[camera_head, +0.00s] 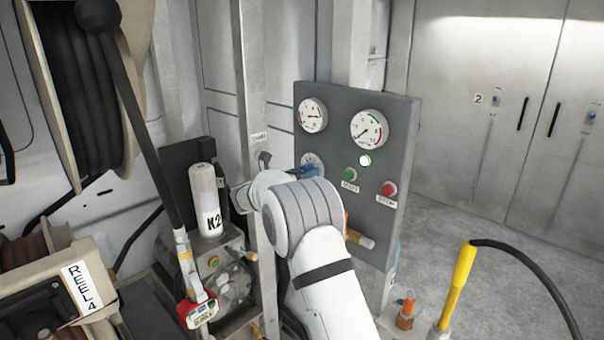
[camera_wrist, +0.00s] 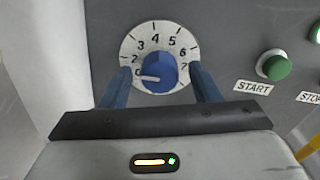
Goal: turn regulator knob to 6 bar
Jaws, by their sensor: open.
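The blue regulator knob (camera_wrist: 160,76) sits on a white round dial (camera_wrist: 133,48) with numbers up to 7 in the wrist view. Its white pointer is turned to the left, at the low end of the scale below the 2. My gripper (camera_wrist: 160,70) is open, with one blue finger on each side of the knob. I cannot tell whether the fingers touch it. In the head view the dial (camera_head: 313,158) shows partly above my gripper (camera_head: 300,171), and my arm hides the panel below.
The grey panel (camera_head: 340,100) carries two gauges (camera_head: 312,115) (camera_head: 369,128), a lit lamp (camera_head: 365,160), a green START button (camera_head: 350,173) and a red STOP button (camera_head: 389,188). A metal post (camera_head: 257,100) and a white K2 cylinder (camera_head: 206,200) stand left of it. Open floor lies right.

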